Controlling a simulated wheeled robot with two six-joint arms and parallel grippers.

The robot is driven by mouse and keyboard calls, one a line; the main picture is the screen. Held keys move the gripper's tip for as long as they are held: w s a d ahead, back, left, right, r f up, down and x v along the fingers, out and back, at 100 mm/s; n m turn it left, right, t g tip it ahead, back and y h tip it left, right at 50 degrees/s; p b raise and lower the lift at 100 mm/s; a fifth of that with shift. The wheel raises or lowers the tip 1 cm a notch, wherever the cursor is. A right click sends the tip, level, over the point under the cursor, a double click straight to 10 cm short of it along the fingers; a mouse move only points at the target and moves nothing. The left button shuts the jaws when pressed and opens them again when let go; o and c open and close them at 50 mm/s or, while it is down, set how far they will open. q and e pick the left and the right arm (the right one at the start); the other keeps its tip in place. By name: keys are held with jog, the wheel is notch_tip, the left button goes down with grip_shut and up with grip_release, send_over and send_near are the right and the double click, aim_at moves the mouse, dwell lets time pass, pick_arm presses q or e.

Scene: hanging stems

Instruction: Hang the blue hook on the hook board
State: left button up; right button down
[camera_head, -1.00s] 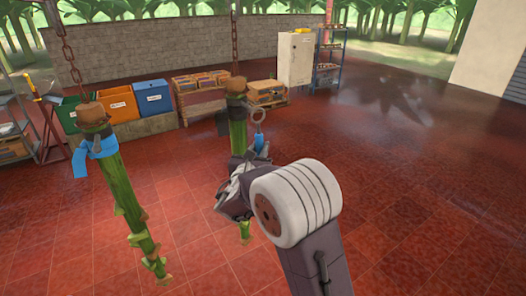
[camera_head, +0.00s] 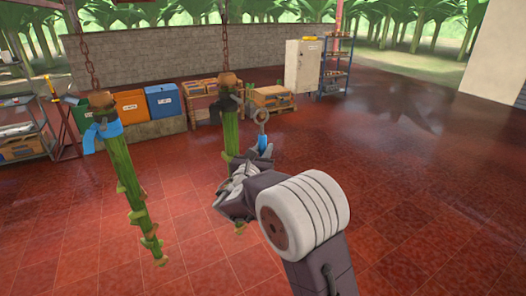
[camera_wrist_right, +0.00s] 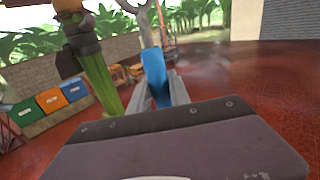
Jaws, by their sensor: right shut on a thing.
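The blue hook (camera_head: 264,145) has a blue shank and a grey ring at its top. It stands upright in my right gripper (camera_head: 258,157). In the right wrist view the blue shank (camera_wrist_right: 155,75) sits between the two grey fingers of the right gripper (camera_wrist_right: 159,92), which are shut on it. The ring's top is cut off by that view's upper edge. In the head view the hook is just right of a hanging green stem (camera_head: 231,132), with a small gap in the picture. I cannot make out a hook board. My left gripper is not in view.
Another green stem (camera_head: 130,185) with a blue band (camera_head: 103,133) hangs on a chain at left. Bins (camera_head: 131,107), crates (camera_head: 272,98), a white cabinet (camera_head: 303,66) and a blue shelf (camera_head: 335,65) stand behind. The red tiled floor at right is clear.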

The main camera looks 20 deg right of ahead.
jog(key=shift+s+r, duration=0.15)
jog(key=shift+r, duration=0.05)
jog(key=shift+w+a+f, duration=0.1)
jog(key=shift+w+f, duration=0.05)
jog(key=shift+w, duration=0.05)
jog(key=shift+s+b, duration=0.45)
jog(key=shift+s, duration=0.05)
jog(key=s+b, duration=0.2)
jog(key=s, duration=0.5)
jog(key=shift+s+d, duration=0.25)
jog(key=shift+d, duration=0.1)
